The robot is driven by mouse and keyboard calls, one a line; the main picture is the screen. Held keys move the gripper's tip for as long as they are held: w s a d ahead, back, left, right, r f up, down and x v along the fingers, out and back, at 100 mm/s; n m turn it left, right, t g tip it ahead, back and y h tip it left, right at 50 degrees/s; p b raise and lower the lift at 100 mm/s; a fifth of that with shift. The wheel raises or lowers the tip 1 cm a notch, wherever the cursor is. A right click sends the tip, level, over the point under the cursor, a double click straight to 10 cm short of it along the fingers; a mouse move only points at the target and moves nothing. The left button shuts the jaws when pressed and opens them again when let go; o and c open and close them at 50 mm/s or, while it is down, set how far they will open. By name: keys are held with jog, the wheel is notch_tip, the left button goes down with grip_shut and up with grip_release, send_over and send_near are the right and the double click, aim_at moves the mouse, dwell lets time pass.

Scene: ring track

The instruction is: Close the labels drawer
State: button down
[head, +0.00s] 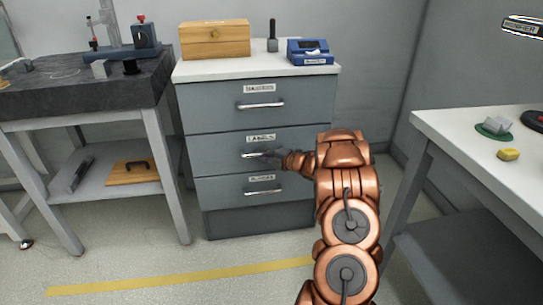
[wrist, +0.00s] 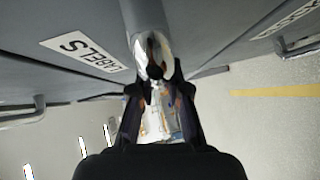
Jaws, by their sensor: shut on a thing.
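The labels drawer (head: 222,155) is the grey middle drawer of the cabinet, with a white label reading LABELS. Its front and label (wrist: 85,50) also show in the wrist view, tilted. I cannot tell for certain whether it stands slightly out from its neighbours. My gripper (head: 268,156) is at the drawer's silver handle (head: 247,155), reaching in from the right. In the wrist view my gripper (wrist: 160,88) is shut on the handle bar (wrist: 152,52), which runs up between the fingers. My arm hides the right part of the drawer front.
A drawer above (head: 210,105) and one below (head: 222,190) have similar handles. A wooden box (head: 215,40) and a blue device (head: 310,52) stand on the cabinet top. A stone-topped table (head: 70,95) is left, a white bench (head: 475,150) right. Floor in front is clear.

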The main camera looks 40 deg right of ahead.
jog(key=shift+w+d, duration=0.1)
jog(key=shift+d, duration=0.1)
jog(key=c, duration=1.1)
grip_release()
jog(key=shift+w, duration=0.1)
jog(key=shift+c, duration=0.2)
jog(key=v, duration=1.2)
jog(key=shift+a, duration=0.1)
